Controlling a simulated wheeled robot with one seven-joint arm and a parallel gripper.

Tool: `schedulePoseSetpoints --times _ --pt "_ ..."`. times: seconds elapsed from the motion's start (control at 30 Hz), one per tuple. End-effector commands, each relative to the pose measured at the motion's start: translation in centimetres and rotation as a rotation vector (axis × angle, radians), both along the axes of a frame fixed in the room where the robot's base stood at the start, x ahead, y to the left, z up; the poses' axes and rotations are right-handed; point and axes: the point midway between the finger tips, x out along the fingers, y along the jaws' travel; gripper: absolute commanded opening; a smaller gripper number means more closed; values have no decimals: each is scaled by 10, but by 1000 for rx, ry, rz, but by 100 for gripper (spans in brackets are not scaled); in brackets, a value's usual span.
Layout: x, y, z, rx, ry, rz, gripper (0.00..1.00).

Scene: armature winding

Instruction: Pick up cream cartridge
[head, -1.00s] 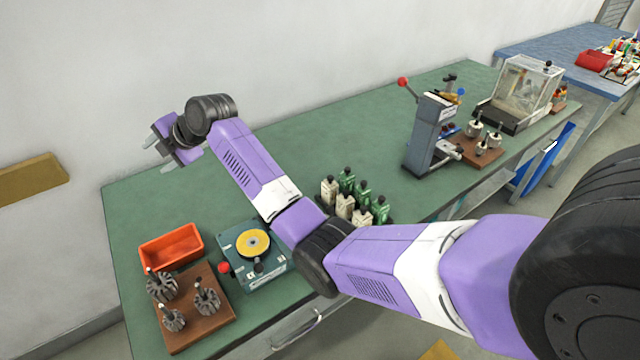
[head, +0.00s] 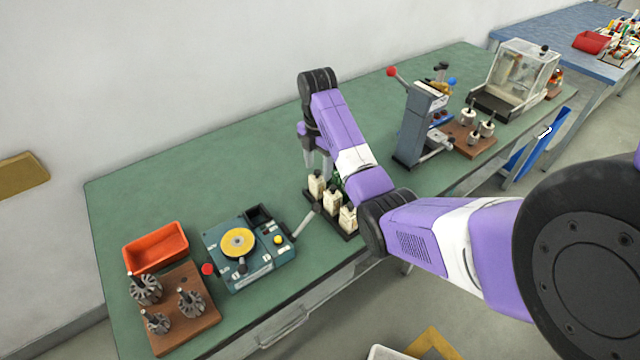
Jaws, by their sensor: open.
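Three cream cartridges with dark caps stand upright in a row in a dark rack (head: 343,234) on the green bench: a far one (head: 316,185), a middle one (head: 331,201) and a near one (head: 348,218). Green cartridges (head: 338,180) stand beside them, mostly hidden behind my arm. My gripper (head: 316,163) points down with its fingers apart, close above or just behind the far cream cartridge. My arm partly hides it, and I cannot tell whether it touches anything. It holds nothing that I can see.
Left of the rack is a teal device (head: 250,265) with a yellow disc and a lever reaching toward the rack. An orange bin (head: 155,247) and a brown board (head: 180,325) with armatures lie further left. A grey press (head: 420,125) stands right. The back of the bench is clear.

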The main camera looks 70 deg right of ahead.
Motion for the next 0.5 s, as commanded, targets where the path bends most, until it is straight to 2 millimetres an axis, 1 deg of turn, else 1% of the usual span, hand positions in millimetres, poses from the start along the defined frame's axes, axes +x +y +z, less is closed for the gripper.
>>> schedulePoseSetpoints --times 0.37,0.5 --pt "2 0 -36 1 0 1 54" --pt "4 0 -57 1 1 1 54"
